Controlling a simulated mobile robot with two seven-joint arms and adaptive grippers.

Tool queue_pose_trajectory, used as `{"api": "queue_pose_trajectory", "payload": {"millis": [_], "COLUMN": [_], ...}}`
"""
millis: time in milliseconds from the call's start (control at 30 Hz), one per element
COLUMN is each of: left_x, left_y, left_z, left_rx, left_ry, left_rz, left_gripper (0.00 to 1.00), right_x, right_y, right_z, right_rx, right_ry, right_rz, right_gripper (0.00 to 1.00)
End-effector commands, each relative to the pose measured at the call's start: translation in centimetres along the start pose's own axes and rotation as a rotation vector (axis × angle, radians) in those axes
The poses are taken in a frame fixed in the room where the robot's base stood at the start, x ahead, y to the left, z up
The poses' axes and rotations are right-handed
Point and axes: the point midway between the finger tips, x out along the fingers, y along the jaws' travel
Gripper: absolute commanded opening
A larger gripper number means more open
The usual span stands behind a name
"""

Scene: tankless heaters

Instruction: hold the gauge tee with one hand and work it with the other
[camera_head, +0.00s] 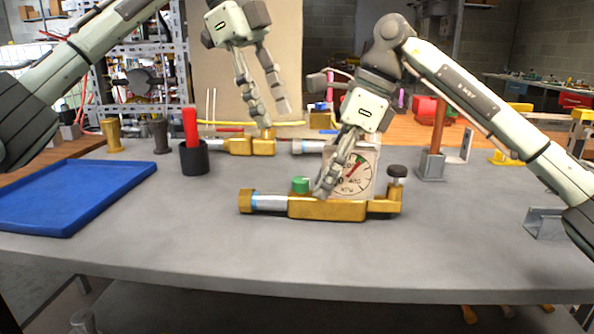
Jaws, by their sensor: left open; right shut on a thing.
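The gauge tee (328,209) lies near the middle of the grey table. It has a brass body, a silver sleeve with a blue band at its left, a green cap (300,186) on top, a dial gauge (362,172) standing behind and a black knob (397,171) at its right. My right gripper (323,190) comes down from above and is shut on the tee between the green cap and the dial, hiding part of the dial; the exact contact is hard to see. My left gripper (274,114) is open and empty, raised behind and left of the tee.
Another brass fitting (240,146) lies behind, below my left gripper. A black cup (194,158) with a red-handled item stands left of it. A blue tray (75,195) is at the far left. A grey block (430,166) with a brown post stands right. The front table is clear.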

Motion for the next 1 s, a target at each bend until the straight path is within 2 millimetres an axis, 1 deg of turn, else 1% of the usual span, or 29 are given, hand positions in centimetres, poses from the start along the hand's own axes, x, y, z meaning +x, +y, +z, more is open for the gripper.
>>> {"api": "queue_pose_trajectory", "payload": {"millis": [33,100,267,367,700,833,1000], "left_x": [0.0,0.0,0.5,1.8,8.4,10.3,11.7], "left_y": [-0.1,-0.1,-0.1,-0.1,0.1,0.2,0.2], "left_z": [0.1,0.2,0.3,0.3,0.1,-0.1,-0.1], "left_rx": [-0.069,-0.144,-0.217,-0.22,-0.218,-0.217,-0.217], "left_ry": [0.014,0.025,0.033,0.032,0.032,0.032,0.033], "left_rz": [0.01,0.021,0.032,0.033,0.033,0.032,0.031], "left_gripper": [0.46,0.46,0.46,0.46,0.46,0.46,0.46], "right_x": [-0.1,-0.1,-0.1,-0.1,-0.1,-0.1,-0.1], "right_y": [0.0,0.0,0.0,0.0,0.0,0.0,-0.1], "right_z": [0.0,0.0,0.0,0.0,0.0,0.0,0.0], "right_rx": [0.0,0.0,0.001,0.001,0.0,0.001,0.001], "right_ry": [0.0,-0.001,-0.001,-0.001,-0.001,-0.001,-0.001], "right_rz": [-0.001,-0.001,-0.002,-0.002,-0.002,-0.002,-0.002], "right_gripper": [0.0,0.0,0.0,0.0,0.0,0.0,0.0]}}
